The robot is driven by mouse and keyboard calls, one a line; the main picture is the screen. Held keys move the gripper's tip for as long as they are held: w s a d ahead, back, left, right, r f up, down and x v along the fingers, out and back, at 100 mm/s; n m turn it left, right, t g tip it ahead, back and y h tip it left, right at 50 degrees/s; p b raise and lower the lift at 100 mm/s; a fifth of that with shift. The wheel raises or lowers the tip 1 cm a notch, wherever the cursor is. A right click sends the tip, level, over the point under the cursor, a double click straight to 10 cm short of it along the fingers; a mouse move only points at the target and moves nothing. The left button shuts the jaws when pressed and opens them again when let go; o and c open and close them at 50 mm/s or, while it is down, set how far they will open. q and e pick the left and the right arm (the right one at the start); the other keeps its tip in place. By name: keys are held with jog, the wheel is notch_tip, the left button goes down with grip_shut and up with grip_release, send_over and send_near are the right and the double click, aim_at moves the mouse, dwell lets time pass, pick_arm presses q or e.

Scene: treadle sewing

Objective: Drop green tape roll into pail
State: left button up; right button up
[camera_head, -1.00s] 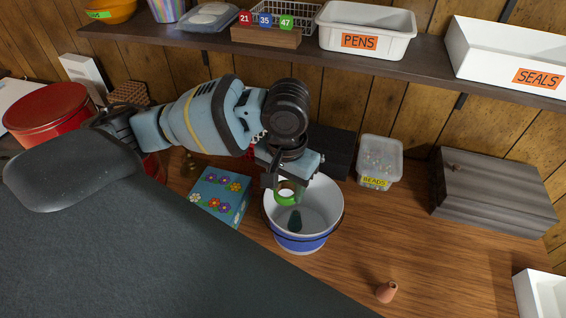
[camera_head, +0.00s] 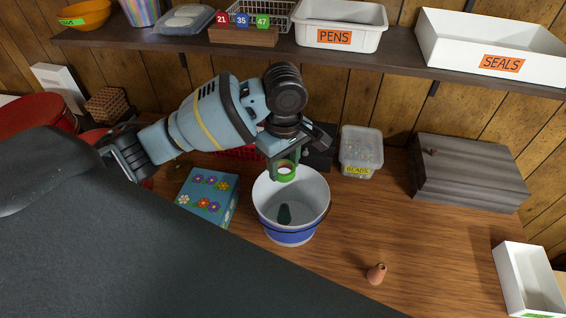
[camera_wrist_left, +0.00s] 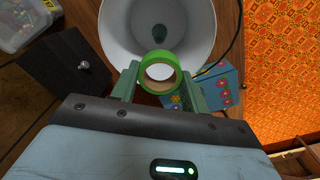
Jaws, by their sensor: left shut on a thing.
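The green tape roll (camera_head: 286,171) is held between the fingers of my left gripper (camera_head: 287,168). In the left wrist view the tape roll (camera_wrist_left: 159,72) shows as a green ring with a tan inner core, between the two finger tips. The pail (camera_head: 290,234) is white inside with a blue outer band and stands upright on the wooden table. The roll is at or above the pail's far rim; its exact height is hard to tell. A dark green object (camera_head: 284,214) lies inside the pail. My right gripper is not in view.
A blue flowered box (camera_head: 208,197) stands left of the pail. A beads container (camera_head: 361,153) and a grey slatted box (camera_head: 468,173) stand to the right. A small clay pot (camera_head: 376,274) is at the front. A shelf (camera_head: 400,68) with bins runs above.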

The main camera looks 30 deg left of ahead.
aim_at(284, 180)
pick_arm(q)
jog(key=shift+w+n, duration=0.1)
jog(key=shift+n, duration=0.3)
jog(key=shift+f, duration=0.15)
jog(key=shift+f, duration=2.9)
jog(key=o, duration=1)
